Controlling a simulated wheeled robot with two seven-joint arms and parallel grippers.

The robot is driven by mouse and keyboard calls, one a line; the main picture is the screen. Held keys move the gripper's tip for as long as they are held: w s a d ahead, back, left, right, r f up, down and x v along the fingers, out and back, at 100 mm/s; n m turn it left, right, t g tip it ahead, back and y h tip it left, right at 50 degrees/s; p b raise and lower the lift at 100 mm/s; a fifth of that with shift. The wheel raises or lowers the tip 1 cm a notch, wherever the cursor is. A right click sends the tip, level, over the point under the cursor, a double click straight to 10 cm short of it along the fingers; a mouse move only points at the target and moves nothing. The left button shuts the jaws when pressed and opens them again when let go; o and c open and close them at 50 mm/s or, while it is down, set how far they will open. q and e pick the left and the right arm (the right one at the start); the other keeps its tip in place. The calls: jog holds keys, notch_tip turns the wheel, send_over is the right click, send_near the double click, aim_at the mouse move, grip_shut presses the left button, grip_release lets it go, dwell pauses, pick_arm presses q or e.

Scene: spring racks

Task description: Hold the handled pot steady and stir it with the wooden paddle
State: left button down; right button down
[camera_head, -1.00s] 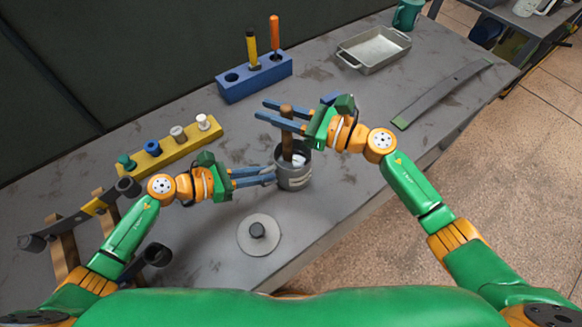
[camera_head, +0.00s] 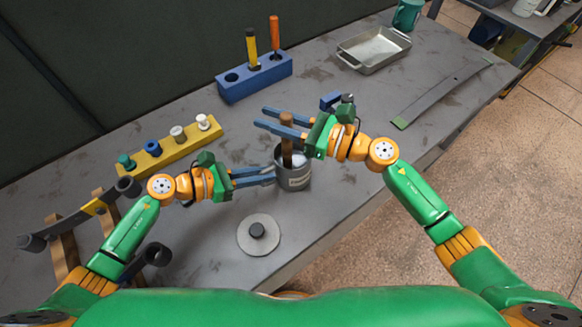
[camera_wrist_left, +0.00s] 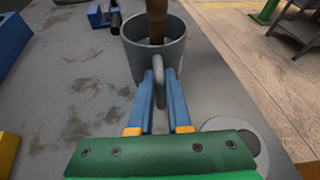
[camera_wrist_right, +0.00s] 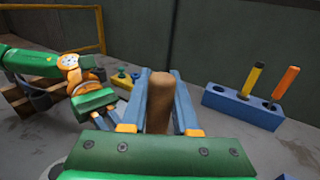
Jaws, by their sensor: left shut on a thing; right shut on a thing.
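The grey handled pot (camera_head: 294,178) stands upright on the grey table, and its open top shows in the left wrist view (camera_wrist_left: 150,60). My left gripper (camera_head: 272,174) is shut on the pot's handle (camera_wrist_left: 160,82), with a blue finger on each side of it. The wooden paddle (camera_head: 287,140) stands in the pot, its lower end hidden inside. My right gripper (camera_head: 284,124) is shut on the paddle's upper shaft, which also shows between the fingers in the right wrist view (camera_wrist_right: 160,100).
A round grey lid (camera_head: 245,243) with a dark knob lies in front of the pot. A blue block (camera_head: 232,92) with upright tools and a yellow rack (camera_head: 165,158) with several pegs stand behind. A metal tray (camera_head: 350,66) and flat strip (camera_head: 420,107) lie to the right.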

jog(key=shift+w+d, duration=0.5)
jog(key=shift+d, duration=0.2)
jog(key=shift+r, duration=0.1)
notch_tip(320, 180, up, 8)
dwell(0.3)
dwell(0.5)
notch_tip(320, 180, up, 6)
jog(key=shift+f, duration=0.15)
dwell(0.5)
pick_arm(q)
jog(key=c, duration=0.8)
grip_release()
